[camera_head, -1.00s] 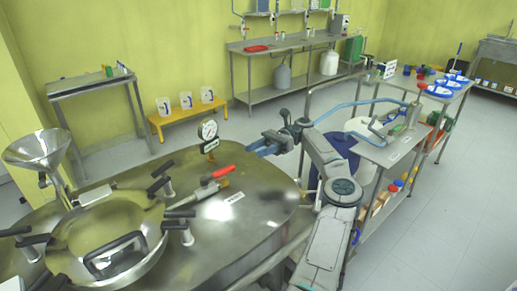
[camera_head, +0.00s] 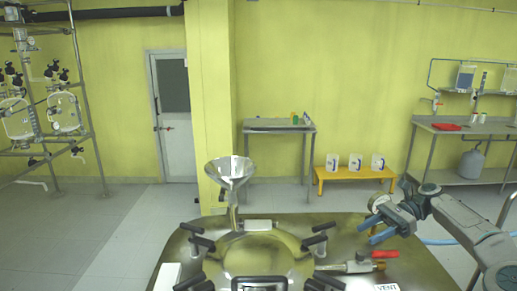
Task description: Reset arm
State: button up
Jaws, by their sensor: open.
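My arm reaches in from the right edge in the head view. My gripper (camera_head: 369,231) has blue fingers, which are apart with nothing seen between them. It hangs above the right part of the steel reactor lid (camera_head: 340,235), close in the picture to a round gauge (camera_head: 378,202) that it partly covers. I cannot tell whether it touches the gauge.
A red-handled valve (camera_head: 372,258) lies on the lid, below the gripper in the picture. A steel funnel (camera_head: 230,172) stands at the lid's back left. A yellow bench (camera_head: 354,174) with white jugs and a steel side table (camera_head: 279,127) stand by the wall. Open floor lies at left.

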jog(key=s+a+n+h, duration=0.1)
jog(key=a+n+h, duration=0.1)
jog(key=a, duration=0.4)
jog(key=s+a+f+n+h, duration=0.1)
jog(key=s+a+n+h, duration=0.1)
jog(key=a+h, duration=0.2)
jog(key=s+a+f+n+g+h, duration=0.1)
jog(key=s+a+n+h, duration=0.1)
jog(key=a, duration=0.7)
jog(key=shift+s+f+n+h, duration=0.15)
jog(key=shift+s+n+h, duration=0.15)
jog(key=shift+h, duration=0.1)
jog(key=s+r+n+t+h, duration=0.1)
jog(key=s+n+t+h, duration=0.3)
jog(key=s+n, duration=0.5)
jog(key=shift+s+d+r+n+t+h, duration=0.3)
jog(key=shift+s+t, duration=1.1)
jog(key=shift+s, duration=4.35)
jog(key=shift+a+f, duration=0.15)
jog(key=shift+c, duration=0.3)
